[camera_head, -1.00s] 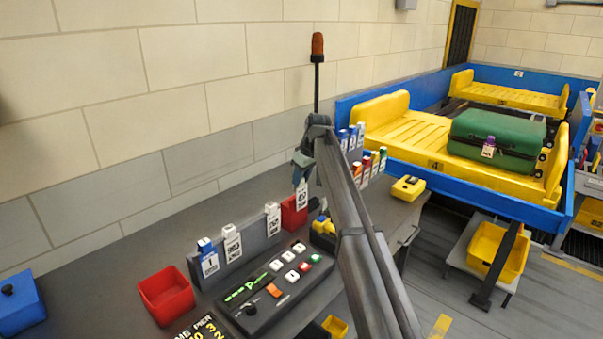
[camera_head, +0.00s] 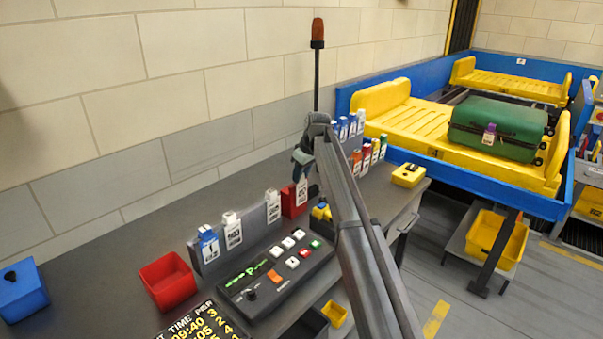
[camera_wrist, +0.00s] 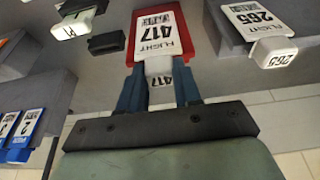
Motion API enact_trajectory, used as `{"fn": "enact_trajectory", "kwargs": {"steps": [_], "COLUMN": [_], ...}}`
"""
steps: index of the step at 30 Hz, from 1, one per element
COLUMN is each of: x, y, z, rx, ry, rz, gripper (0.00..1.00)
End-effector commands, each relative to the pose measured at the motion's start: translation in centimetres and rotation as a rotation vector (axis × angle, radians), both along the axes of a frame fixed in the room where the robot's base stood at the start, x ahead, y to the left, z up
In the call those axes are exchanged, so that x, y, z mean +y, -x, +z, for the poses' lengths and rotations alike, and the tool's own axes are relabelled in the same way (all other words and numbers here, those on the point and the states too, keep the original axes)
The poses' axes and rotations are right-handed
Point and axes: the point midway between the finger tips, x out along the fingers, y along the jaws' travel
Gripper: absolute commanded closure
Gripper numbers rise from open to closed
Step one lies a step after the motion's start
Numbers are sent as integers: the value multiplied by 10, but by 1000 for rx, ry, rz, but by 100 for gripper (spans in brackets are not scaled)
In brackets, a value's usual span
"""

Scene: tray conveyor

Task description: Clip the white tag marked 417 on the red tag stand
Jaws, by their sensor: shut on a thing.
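My gripper (camera_wrist: 159,92) is shut on the white clip end of the white tag marked 417 (camera_wrist: 158,38). Its blue fingers sit on either side of the clip. In the head view the tag (camera_head: 301,194) hangs below my gripper (camera_head: 303,158). The red tag stand (camera_head: 289,204) is right behind the tag, and its red plate (camera_wrist: 131,50) shows around the tag's edges in the wrist view. The tag lies in front of the plate, near its top edge. I cannot tell whether the clip is seated on that edge.
A grey rack (camera_head: 254,228) with other tags stands left of the red stand; the tag marked 265 (camera_wrist: 260,28) is close by. A button panel (camera_head: 276,268) and a red bin (camera_head: 167,281) are in front. A green suitcase (camera_head: 497,127) lies on a yellow tray (camera_head: 400,124).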

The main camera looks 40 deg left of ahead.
Motion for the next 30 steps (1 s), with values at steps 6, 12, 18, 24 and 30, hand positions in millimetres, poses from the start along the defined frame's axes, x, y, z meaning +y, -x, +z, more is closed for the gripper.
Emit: {"fn": "enact_trajectory", "kwargs": {"steps": [6, 12, 18, 24, 30], "x": [0, 0, 0, -6, -18], "y": [0, 0, 0, 0, -1], "z": [0, 0, 1, 19, 55], "rx": [0, 0, 0, -2, -2], "ry": [0, 0, 0, -2, -2], "rz": [0, 0, 0, -1, -1], "gripper": [49, 37, 37, 37, 37]}}
